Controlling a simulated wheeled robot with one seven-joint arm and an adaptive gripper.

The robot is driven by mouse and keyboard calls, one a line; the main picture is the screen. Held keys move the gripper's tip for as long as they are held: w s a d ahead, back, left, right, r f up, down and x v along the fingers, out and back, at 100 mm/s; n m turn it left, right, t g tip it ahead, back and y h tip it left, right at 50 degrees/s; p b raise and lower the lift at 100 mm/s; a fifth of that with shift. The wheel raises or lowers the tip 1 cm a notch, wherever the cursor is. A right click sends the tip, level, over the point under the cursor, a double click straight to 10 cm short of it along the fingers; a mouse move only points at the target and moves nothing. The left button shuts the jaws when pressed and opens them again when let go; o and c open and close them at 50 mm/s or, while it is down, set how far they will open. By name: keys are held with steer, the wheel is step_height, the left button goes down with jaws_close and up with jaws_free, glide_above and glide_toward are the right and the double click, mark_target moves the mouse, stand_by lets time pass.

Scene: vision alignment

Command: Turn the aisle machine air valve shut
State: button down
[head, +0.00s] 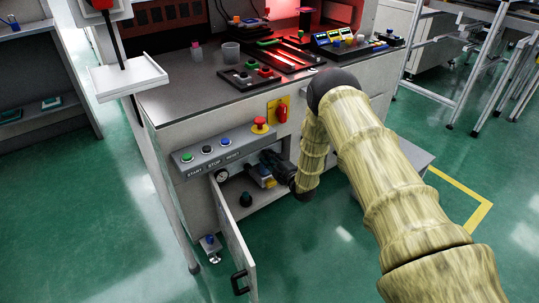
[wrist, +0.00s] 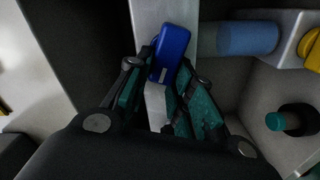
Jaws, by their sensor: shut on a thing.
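The air valve has a blue handle (wrist: 172,45) with a pale metal stem, seen at top centre in the wrist view. My gripper (wrist: 163,85) is closed around this handle, with a teal-padded finger on each side. In the head view my gripper (head: 277,168) reaches into the open compartment under the machine's worktop. It hides most of the valve there. The exact angle of the handle to its pipe is hard to tell. A blue-grey pipe (wrist: 247,38) runs to the right from behind the handle, to a grey block with a yellow part (wrist: 312,48).
The compartment door (head: 233,235) hangs open on the left. A dark knob with a teal top (head: 246,198) stands on the compartment floor, right of the handle in the wrist view (wrist: 285,120). Green floor is free in front.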

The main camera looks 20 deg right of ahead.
steer(key=shift+a+f+n+p, duration=0.1)
steer(key=shift+f+n+p, duration=0.15)
steer(key=shift+n, duration=0.8)
steer(key=shift+a+f+n+p, duration=0.15)
steer(key=shift+f+n, duration=0.1)
steer(key=shift+n, duration=0.8)
steer(key=shift+d, duration=0.1)
steer(key=c, duration=1.2)
jaws_free()
steer(key=shift+c, duration=0.2)
steer(key=shift+s+d, duration=0.1)
steer(key=v, duration=1.2)
